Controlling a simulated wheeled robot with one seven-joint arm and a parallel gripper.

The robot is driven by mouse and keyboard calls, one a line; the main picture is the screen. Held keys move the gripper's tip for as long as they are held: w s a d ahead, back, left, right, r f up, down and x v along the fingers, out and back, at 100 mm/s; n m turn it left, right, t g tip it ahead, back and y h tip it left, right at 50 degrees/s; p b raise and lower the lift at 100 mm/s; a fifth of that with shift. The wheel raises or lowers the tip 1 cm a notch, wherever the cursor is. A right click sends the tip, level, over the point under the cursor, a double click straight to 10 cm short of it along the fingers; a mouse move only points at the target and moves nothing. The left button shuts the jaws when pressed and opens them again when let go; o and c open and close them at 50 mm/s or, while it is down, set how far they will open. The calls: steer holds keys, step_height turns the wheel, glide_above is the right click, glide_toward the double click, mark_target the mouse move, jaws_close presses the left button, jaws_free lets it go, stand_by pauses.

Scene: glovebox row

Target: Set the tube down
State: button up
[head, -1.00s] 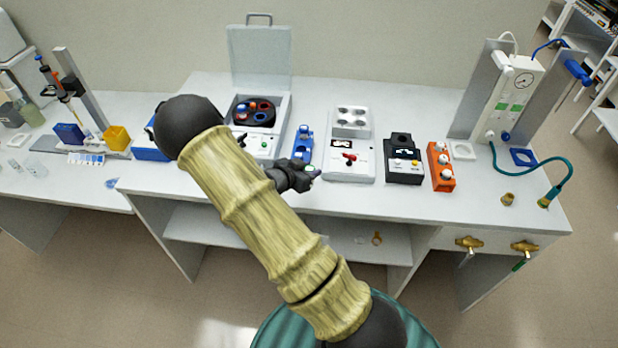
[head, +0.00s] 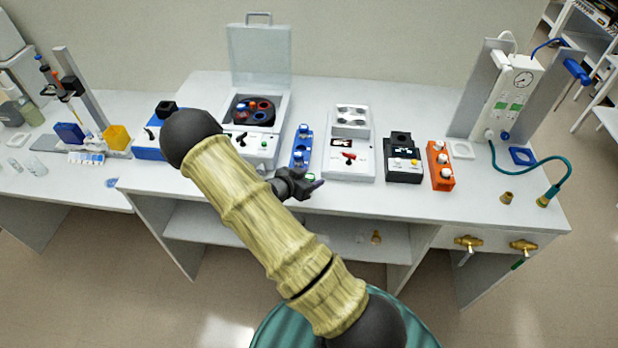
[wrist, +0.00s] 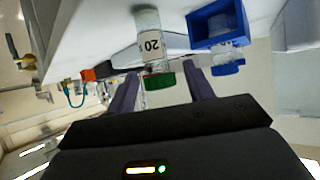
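The tube (wrist: 150,45) is clear, with a green cap and a label reading "20". In the wrist view it is beside the blue rack (wrist: 203,28), not in its opening. The picture is turned over, so the cap points down in it. My gripper (wrist: 161,78) is open, with one dark purple finger on each side of the cap and a visible gap to both. In the head view my gripper (head: 317,186) is at the bench's front edge, just in front of the blue rack (head: 300,158). A small green spot there may be the cap. The tube's base contact is unclear.
A tube with a blue cap (wrist: 227,69) sits in the rack. A centrifuge with its lid up (head: 262,148) stands left of the rack; a white device with a red knob (head: 348,165) stands right. Farther right are a dark device (head: 403,170) and an orange block (head: 441,180).

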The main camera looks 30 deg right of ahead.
steer(key=shift+r, duration=0.1)
steer(key=shift+a+r, duration=0.15)
steer(key=shift+a, duration=0.05)
steer(key=b+v, duration=0.1)
steer(key=v, duration=1)
steer(key=shift+s+a+r, duration=0.15)
steer(key=shift+s+a, duration=0.05)
